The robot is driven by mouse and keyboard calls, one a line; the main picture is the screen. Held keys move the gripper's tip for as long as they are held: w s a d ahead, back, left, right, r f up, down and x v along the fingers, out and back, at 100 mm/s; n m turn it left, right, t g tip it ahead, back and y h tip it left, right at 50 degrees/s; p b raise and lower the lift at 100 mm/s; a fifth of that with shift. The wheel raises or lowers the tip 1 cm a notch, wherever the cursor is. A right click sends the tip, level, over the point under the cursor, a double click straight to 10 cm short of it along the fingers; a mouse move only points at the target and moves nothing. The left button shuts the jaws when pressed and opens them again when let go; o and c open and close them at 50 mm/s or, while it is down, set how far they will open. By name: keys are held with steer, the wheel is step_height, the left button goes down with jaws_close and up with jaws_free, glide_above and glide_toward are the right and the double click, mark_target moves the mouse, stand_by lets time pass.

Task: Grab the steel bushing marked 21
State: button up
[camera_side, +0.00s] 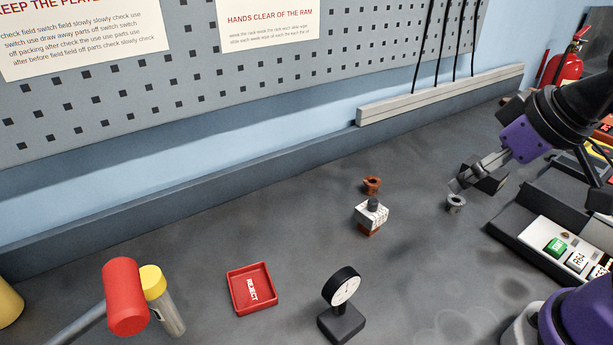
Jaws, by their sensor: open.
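A small grey steel bushing (455,203) stands on the dark bench right of centre. Any number on it is too small to read. My gripper (458,184) comes in from the right, its fingers angled down and left. The fingertips are just above and behind the bushing in the picture. I cannot tell whether they touch it. The gripper is open and holds nothing that I can see. A reddish-brown bushing (372,184) stands further left, behind a small white block with a dark knob (372,213) on a brown base.
A dark block (487,178) stands behind my gripper. A dark tray (545,215) with labelled blocks is at the right. A red REJECT tray (251,289), a dial gauge (342,290) and a red mallet (125,295) are in front. The bench between is mostly clear.

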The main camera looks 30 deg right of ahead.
steer(key=g, duration=0.6)
glide_above(458, 196)
steer(key=a, duration=0.1)
step_height(458, 196, down, 10)
steer(key=shift+f, duration=0.15)
steer(key=f, duration=0.6)
steer(key=shift+s+a, duration=0.1)
steer(key=shift+s, duration=0.1)
jaws_close()
